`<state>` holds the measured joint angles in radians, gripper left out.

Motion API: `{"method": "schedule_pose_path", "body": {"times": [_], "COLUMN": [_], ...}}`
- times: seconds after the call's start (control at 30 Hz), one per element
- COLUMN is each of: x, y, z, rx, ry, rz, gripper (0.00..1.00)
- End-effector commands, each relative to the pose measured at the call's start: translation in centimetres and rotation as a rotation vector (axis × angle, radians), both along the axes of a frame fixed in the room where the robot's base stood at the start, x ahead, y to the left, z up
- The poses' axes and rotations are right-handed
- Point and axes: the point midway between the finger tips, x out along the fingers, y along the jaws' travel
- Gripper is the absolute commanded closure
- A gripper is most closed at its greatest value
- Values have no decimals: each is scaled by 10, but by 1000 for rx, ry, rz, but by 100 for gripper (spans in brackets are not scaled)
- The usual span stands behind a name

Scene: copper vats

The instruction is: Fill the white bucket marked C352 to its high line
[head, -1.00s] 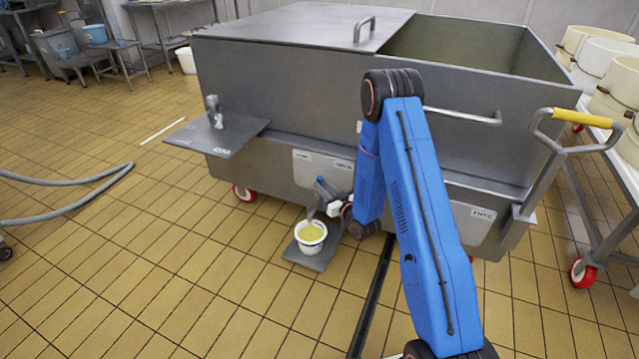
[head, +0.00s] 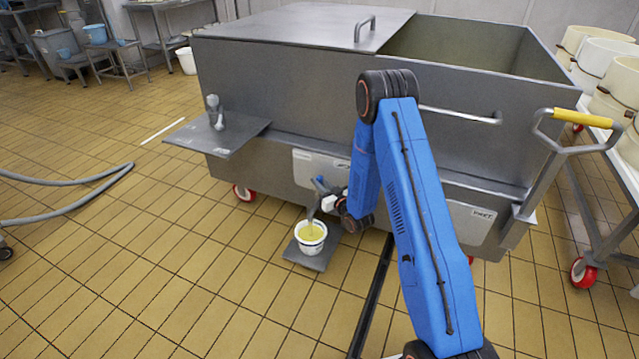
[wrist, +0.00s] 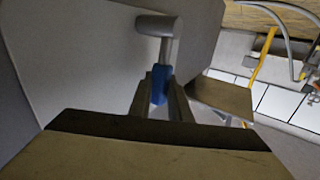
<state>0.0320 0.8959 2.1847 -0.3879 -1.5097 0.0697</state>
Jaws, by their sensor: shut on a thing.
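A white bucket (head: 311,246) stands upright on a small grey plate (head: 310,262) on the floor, below the vat's front wall. Yellow liquid (head: 312,232) shows inside it, below the rim. No marking or high line can be read on it. A tap with a blue handle (head: 320,184) is on the grey vat (head: 290,85), above the bucket. My gripper (head: 329,203) is at this tap. In the wrist view, the blue handle (wrist: 160,84) sits between the fingers of my gripper (wrist: 163,100), which is shut on it. Whether liquid is running is unclear.
A steel shelf (head: 217,135) juts from the vat's left front. A yellow-gripped handle (head: 567,117) sticks out at right, near a rack (head: 600,150) of cream tubs. A grey hose (head: 75,200) lies at left.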

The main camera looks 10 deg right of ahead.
Motion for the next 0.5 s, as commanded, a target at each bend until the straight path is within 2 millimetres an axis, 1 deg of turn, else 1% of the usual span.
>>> {"method": "schedule_pose_path", "body": {"times": [0.27,0.5], "x": [4,13], "y": [8,20], "z": [2,2], "rx": [-79,-226], "ry": [56,162], "rz": [2,3], "gripper": [100,100]}}
